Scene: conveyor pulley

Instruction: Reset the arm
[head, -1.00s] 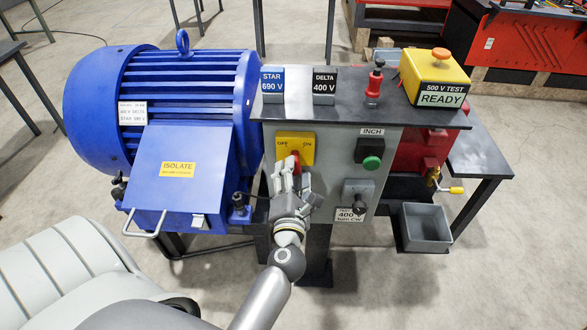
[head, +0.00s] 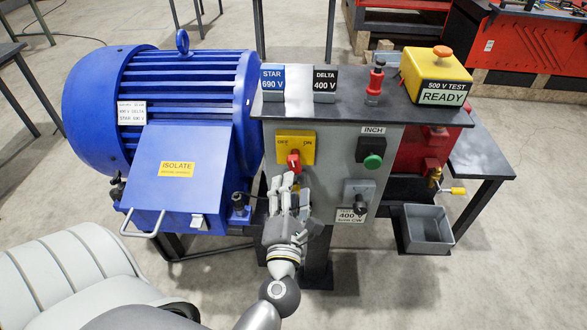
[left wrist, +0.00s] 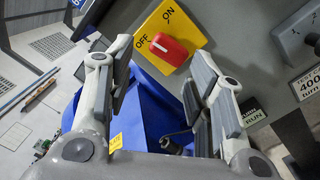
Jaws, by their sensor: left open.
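My left gripper (head: 286,190) is open and empty in the head view, just below and in front of the yellow OFF/ON switch plate (head: 284,145). The red knob (head: 294,161) on that plate shows clear above the fingertips, apart from them. In the left wrist view my two fingers (left wrist: 160,85) stand wide apart, with the red knob (left wrist: 168,49) beyond them. The yellow plate (left wrist: 190,22) there reads OFF and ON. My right gripper is not in either view.
The blue motor (head: 160,95) with its ISOLATE box (head: 176,180) stands left of the grey panel. A green INCH button (head: 372,162) and a black knob (head: 360,208) sit right of the switch. A grey bin (head: 427,230) is at lower right.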

